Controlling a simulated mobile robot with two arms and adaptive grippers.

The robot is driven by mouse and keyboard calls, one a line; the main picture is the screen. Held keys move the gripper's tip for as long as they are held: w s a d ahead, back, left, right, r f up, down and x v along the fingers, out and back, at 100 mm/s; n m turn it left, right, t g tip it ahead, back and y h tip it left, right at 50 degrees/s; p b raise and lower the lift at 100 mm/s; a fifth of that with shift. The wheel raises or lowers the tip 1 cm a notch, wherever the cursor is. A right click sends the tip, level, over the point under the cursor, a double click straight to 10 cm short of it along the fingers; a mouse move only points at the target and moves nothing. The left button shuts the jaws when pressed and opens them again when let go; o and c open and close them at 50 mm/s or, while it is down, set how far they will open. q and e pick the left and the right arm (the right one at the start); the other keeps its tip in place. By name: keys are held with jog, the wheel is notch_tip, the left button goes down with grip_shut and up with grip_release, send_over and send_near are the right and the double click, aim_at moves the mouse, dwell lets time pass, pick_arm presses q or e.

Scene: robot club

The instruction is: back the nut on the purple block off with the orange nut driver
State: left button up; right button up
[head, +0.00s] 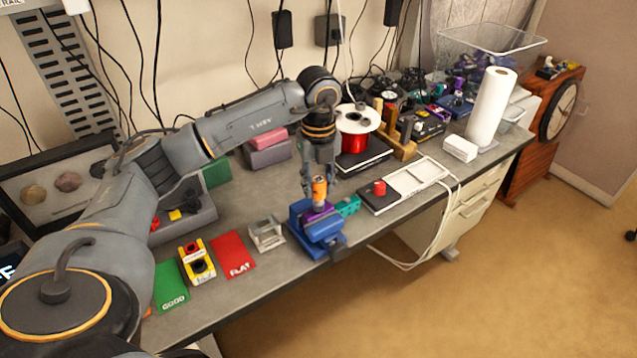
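The orange nut driver (320,188) stands upright over the blue vise (320,236) near the middle of the bench. My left gripper (319,180) points down from above, its fingers on either side of the orange handle and closed on it. The purple block (318,209) sits in the vise's jaws, directly under the driver. The nut and the driver's lower tip are too small or hidden, so I cannot tell whether they touch. My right gripper is not in view.
Left of the vise are a grey metal stand (267,235), a red FLAT mat (233,255), a yellow holder (198,262) and a green GOOD mat (171,287). Right are a teal piece (348,205) and a white tray (415,178). A red spool (357,140) stands behind.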

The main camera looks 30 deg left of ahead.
pick_arm(q)
grip_shut()
jog(key=n+p, duration=0.1)
jog(key=n, duration=0.2)
jog(key=shift+r+n, duration=0.1)
jog(key=shift+n, duration=0.3)
jog(key=n+p, duration=0.1)
jog(key=n, duration=0.3)
jog(key=shift+n, duration=0.3)
jog(key=shift+o, duration=1.3)
grip_release()
jog(key=shift+n, duration=0.5)
jog(key=c, duration=0.5)
jog(key=shift+w+r+p, duration=0.1)
jog(key=shift+r+p, duration=0.25)
jog(key=shift+p, duration=0.15)
jog(key=shift+r+p, duration=0.4)
jog(key=shift+r, duration=0.25)
jog(key=shift+r+p, duration=1.75)
jog(key=shift+r, duration=0.7)
